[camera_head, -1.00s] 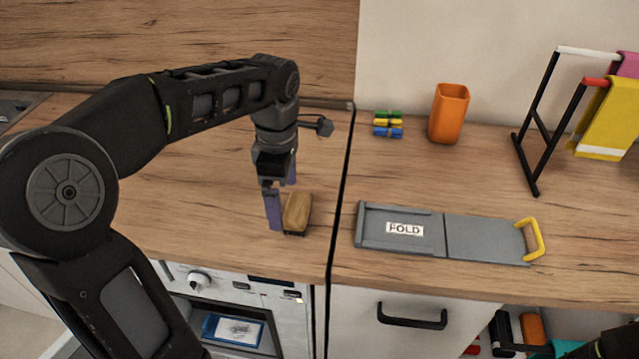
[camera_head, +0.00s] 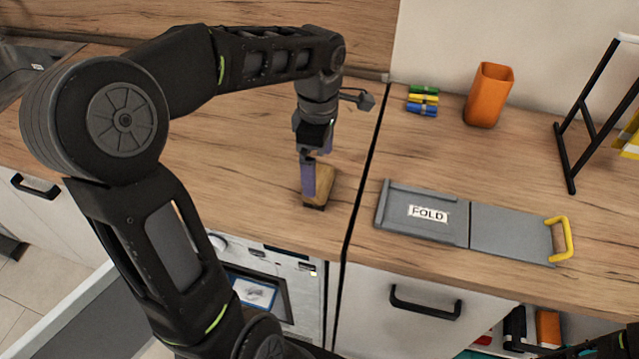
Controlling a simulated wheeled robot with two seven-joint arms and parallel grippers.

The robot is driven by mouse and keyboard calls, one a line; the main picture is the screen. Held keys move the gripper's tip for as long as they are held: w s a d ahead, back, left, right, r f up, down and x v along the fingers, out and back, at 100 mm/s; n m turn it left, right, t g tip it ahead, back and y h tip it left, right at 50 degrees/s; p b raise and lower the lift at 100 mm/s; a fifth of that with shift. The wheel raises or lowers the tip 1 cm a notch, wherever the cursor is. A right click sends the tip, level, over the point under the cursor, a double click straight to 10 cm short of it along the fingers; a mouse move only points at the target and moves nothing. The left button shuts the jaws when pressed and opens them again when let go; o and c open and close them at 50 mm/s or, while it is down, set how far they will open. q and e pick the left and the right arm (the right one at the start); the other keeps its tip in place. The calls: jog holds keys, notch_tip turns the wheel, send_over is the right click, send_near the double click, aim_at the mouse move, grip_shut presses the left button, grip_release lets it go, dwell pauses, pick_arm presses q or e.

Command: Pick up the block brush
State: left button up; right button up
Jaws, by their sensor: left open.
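The block brush (camera_head: 343,184) is a small tan wooden block with a dark underside, lying on the oak worktop left of the black seam. My left gripper (camera_head: 317,178) points down at it from above, with its purple fingers apart. The near finger covers the left part of the brush, and the far finger is mostly hidden behind the wrist and the brush. I cannot tell whether the fingers touch it. My right gripper is not clearly visible.
A grey folding board (camera_head: 425,228) marked FOLD with a yellow handle lies to the right. Behind it are coloured clips (camera_head: 423,101), an orange cup (camera_head: 489,95) and a black rack (camera_head: 590,115). Worktop left of the brush is clear; its front edge is close.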

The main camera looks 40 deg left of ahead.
aim_at(319, 178)
pick_arm(q)
jog(key=shift+w+f+p, duration=0.15)
jog(key=shift+f+p, duration=0.5)
jog(key=shift+f, duration=1.95)
jog(key=shift+c, duration=0.2)
jog(key=c, duration=1.3)
jog(key=shift+r, duration=0.15)
notch_tip(319, 178, up, 10)
jog(key=shift+f+b, duration=0.1)
jog(key=shift+b, duration=0.45)
